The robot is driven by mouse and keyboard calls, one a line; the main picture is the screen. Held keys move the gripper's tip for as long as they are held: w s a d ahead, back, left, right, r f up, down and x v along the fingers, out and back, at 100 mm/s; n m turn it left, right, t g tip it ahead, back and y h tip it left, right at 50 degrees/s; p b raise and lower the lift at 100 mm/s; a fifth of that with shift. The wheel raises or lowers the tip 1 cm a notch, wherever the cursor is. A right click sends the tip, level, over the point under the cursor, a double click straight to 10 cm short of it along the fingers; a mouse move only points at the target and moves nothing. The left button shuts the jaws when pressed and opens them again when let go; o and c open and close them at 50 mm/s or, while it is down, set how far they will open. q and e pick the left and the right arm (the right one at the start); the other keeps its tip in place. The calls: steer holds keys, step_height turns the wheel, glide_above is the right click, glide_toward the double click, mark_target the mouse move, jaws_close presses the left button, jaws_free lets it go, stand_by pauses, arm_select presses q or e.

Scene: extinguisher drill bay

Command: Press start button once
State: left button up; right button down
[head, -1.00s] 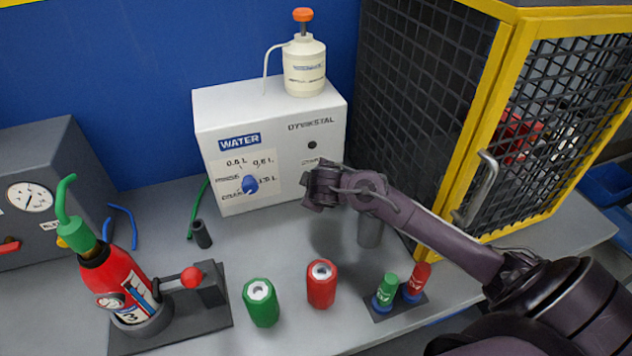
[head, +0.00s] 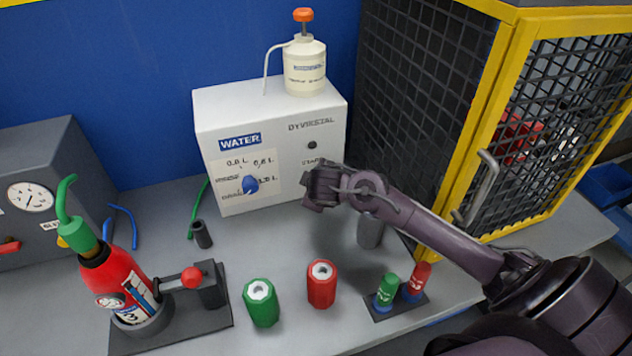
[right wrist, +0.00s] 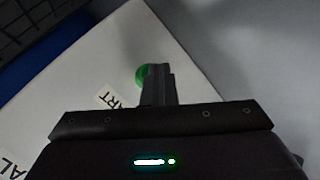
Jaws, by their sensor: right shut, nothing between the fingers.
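The start button is hidden behind my right gripper in the head view; only part of its START label (head: 312,162) shows on the white water dispenser (head: 272,150). In the right wrist view the green start button (right wrist: 142,75) sits on the white panel, partly covered by the fingers of my right gripper (right wrist: 156,75). Those fingers are shut and empty, with their tips beside or over the button; I cannot tell whether they touch it. In the head view my right gripper (head: 318,187) is in front of the dispenser's lower right face. My left gripper is not in view.
A blue knob (head: 250,184) is left of my gripper. A white bottle (head: 305,68) stands on the dispenser. A grey cup (head: 370,232) stands under my arm. Green (head: 261,303) and red (head: 321,285) cylinders stand in front. A yellow-framed mesh cage (head: 480,110) is at right.

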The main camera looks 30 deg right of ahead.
steer(key=shift+w, duration=0.1)
stand_by(0.5)
steer(key=shift+w+d+r, duration=0.1)
steer(key=shift+w+d, duration=0.05)
steer(key=shift+w, duration=0.1)
steer(key=shift+s, duration=0.2)
stand_by(0.5)
steer(key=shift+s+a+p, duration=0.3)
steer(key=shift+s+p, duration=0.2)
steer(key=shift+s, duration=0.45)
steer(key=shift+s+a, duration=0.25)
steer(key=shift+s, duration=0.75)
steer(key=shift+s+a, duration=0.25)
steer(key=shift+s, duration=0.75)
